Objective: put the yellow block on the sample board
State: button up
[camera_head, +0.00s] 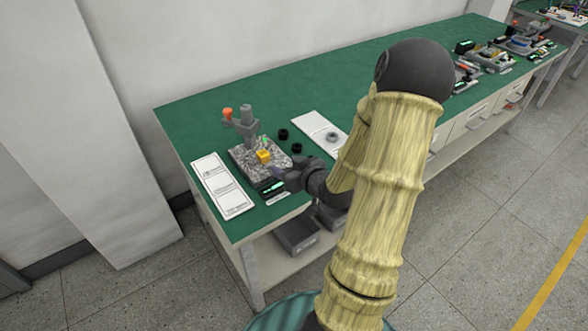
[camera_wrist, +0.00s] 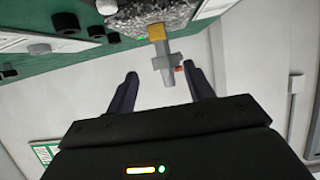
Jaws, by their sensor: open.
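The yellow block (camera_head: 264,156) sits on the speckled stone base (camera_head: 244,163) of a grey stand. It also shows at the top of the wrist view (camera_wrist: 156,32), beyond my fingertips. My gripper (camera_head: 281,175) is just to the right of and nearer than the block in the head view. I cannot tell which is the sample board.
The grey stand's post (camera_head: 247,115) with an orange knob (camera_head: 227,113) rises behind the block. Black rings (camera_head: 283,134) lie right of the base. A small dark device with a green display (camera_head: 273,187) lies at the base's front. The green table (camera_head: 230,93) is clear behind.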

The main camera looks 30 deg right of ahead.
jog(key=p+v, duration=0.3)
jog(key=p, duration=0.5)
dwell(0.7)
